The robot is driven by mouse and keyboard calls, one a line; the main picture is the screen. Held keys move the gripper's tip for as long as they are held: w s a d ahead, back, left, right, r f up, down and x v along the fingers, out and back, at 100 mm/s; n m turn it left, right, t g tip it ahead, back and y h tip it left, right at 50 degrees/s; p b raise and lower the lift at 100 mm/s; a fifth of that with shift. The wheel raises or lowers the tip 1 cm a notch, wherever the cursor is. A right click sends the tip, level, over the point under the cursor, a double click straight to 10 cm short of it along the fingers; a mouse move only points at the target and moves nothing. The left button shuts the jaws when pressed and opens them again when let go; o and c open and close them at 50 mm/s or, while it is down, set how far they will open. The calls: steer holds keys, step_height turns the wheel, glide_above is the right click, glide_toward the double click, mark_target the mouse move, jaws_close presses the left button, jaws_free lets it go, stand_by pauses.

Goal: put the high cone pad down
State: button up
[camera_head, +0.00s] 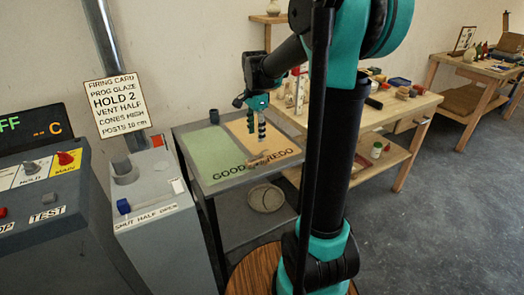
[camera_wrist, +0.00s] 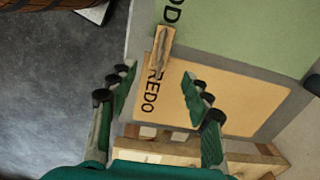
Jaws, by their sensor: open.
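The cone pad, a narrow tan strip with a grey piece on it, (camera_head: 259,160) lies on the grey-topped table near its front edge. It also shows in the wrist view (camera_wrist: 160,50), beside the REDO lettering and close to the border with the green mat. Whether it rests flat is hard to tell. My gripper (camera_head: 262,131) points down above the pale orange REDO mat (camera_head: 283,143).
The green GOOD mat (camera_head: 213,152) lies left of the orange one. A dark cup (camera_head: 213,115) stands at the table's back left. A round dish (camera_head: 265,197) sits on the lower shelf. A grey control cabinet (camera_head: 45,220) is at left, a cluttered wooden bench (camera_head: 420,102) at right.

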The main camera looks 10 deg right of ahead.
steer(key=s+d+f+n+t, duration=0.2)
steer(key=s+f+n, duration=0.4)
steer(key=s, duration=0.5)
steer(key=s+d+f+n+t, duration=0.2)
steer(key=s+f+n, duration=0.4)
steer(key=s+n, duration=0.2)
steer(key=s, duration=0.2)
steer(key=shift+s+f, duration=0.35)
steer(key=shift+c, duration=0.2)
